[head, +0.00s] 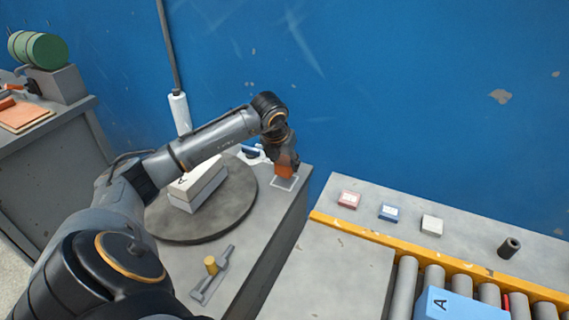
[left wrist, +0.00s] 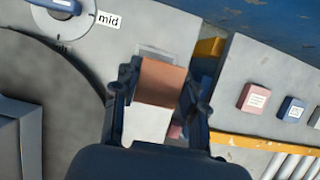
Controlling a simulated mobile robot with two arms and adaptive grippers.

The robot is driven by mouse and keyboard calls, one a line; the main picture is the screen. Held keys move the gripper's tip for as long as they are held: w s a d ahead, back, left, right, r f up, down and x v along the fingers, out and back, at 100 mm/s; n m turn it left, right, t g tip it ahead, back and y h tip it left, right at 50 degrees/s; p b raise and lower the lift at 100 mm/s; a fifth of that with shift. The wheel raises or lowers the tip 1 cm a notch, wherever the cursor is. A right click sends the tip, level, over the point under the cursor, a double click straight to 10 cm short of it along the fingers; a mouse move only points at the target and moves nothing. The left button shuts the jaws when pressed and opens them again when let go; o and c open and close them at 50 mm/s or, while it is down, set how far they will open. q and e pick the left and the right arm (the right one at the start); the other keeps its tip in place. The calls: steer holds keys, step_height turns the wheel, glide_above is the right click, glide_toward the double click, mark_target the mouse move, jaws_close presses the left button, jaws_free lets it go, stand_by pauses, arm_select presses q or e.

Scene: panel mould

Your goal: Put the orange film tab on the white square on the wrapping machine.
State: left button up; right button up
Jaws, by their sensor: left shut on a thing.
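The orange film tab (left wrist: 162,82) is between the two fingers of my left gripper (left wrist: 157,95), which is shut on it. In the head view the tab (head: 284,171) shows below my left gripper (head: 287,163), right at the white square (head: 284,183) on the wrapping machine (head: 262,225). In the left wrist view the far edge of the white square (left wrist: 155,52) shows just beyond the tab, and the tab hides part of it. I cannot tell whether the tab touches the surface. My right gripper is not in view.
A round turntable (head: 230,210) carries a white box (head: 198,187) marked A, left of the square. A dial (left wrist: 62,14) labelled mid is close by. Red, blue and white blocks (head: 390,212) lie on the conveyor's back ledge. A blue box (head: 455,305) is on the rollers.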

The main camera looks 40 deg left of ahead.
mark_target(285, 171)
arm_select(q)
steer(key=shift+w+a+f+b, duration=0.15)
steer(key=shift+f+b, duration=0.35)
steer(key=shift+f, duration=0.45)
steer(key=shift+s+a+f+b, duration=0.1)
steer(key=shift+f+b, duration=0.4)
steer(key=shift+f, duration=0.45)
steer(key=o, duration=1.3)
steer(key=p+v, duration=0.6)
steer(key=v, duration=0.6)
steer(key=shift+w+r, duration=0.1)
